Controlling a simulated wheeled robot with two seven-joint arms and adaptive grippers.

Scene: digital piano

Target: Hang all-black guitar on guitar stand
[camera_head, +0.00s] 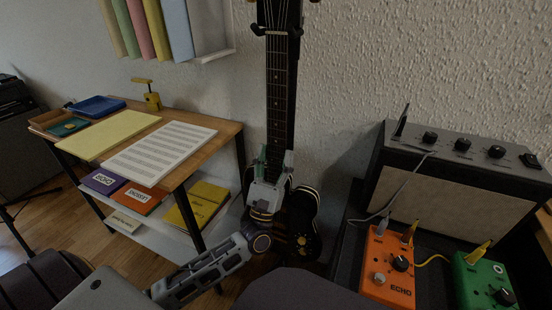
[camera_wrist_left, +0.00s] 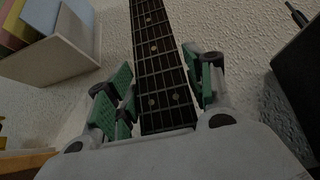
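The all-black guitar (camera_head: 277,90) stands upright against the wall, its neck between the two arms of the guitar stand's yoke (camera_head: 258,30) at the top. I cannot tell whether its head rests on them. Its dark body (camera_head: 302,222) is below, partly hidden by my left arm. My left gripper (camera_head: 273,165) is at the lower neck, one finger on each side. In the left wrist view the fretboard (camera_wrist_left: 158,70) runs between the green-padded fingers (camera_wrist_left: 160,90). A gap shows at the left finger; the right one is close to the neck. My right gripper is not in view.
A wooden desk (camera_head: 232,128) with sheet music (camera_head: 160,150) and a lower shelf stands left of the guitar. An amplifier (camera_head: 450,190), an orange pedal (camera_head: 388,265) and a green pedal (camera_head: 482,280) are at right. A book shelf (camera_head: 215,55) juts from the wall at upper left.

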